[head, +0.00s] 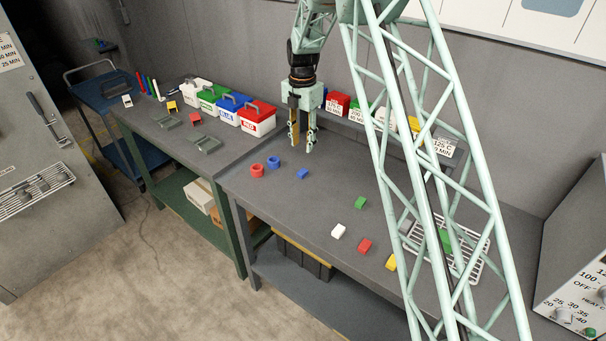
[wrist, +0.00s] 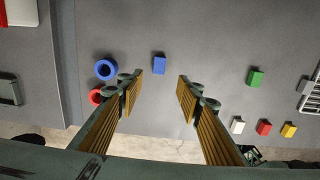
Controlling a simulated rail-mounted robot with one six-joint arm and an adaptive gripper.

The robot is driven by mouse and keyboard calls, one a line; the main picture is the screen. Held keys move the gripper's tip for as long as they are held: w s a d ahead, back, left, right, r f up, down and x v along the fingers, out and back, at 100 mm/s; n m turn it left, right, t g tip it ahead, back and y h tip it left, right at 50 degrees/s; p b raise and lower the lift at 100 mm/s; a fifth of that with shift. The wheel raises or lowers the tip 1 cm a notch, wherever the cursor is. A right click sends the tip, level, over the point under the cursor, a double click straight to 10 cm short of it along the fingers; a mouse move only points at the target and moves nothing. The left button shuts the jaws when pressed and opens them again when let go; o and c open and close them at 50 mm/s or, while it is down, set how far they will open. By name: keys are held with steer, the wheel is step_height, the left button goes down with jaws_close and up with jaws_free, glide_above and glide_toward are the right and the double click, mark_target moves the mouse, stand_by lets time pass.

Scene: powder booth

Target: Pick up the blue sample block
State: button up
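The blue sample block (head: 302,173) lies on the grey bench, to the right of a blue ring. In the wrist view the block (wrist: 159,63) lies beyond the fingertips, nearly in line with the gap between them but left of its middle. My gripper (head: 303,146) points down above the bench, over the area behind the block in the head view. In the wrist view my gripper (wrist: 160,82) is open, its two fingers wide apart with nothing between them. The block is fully visible in both views.
A blue ring (head: 273,162) and a red ring (head: 257,170) sit left of the block. Green (head: 361,202), white (head: 338,231), red (head: 365,246) and yellow (head: 391,262) blocks lie to the right. A wire rack (head: 480,262) is farther right. Labelled bins (head: 257,120) line the back.

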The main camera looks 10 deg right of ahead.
glide_above(302, 171)
steer(key=shift+s+f, duration=0.2)
steer(key=shift+f, duration=4.1)
steer(key=shift+w+f+p, duration=0.15)
steer(key=shift+f+p, duration=0.4)
steer(key=shift+f, duration=2.05)
steer(key=shift+c, duration=0.3)
steer(key=c, duration=0.9)
steer(key=shift+r, duration=0.25)
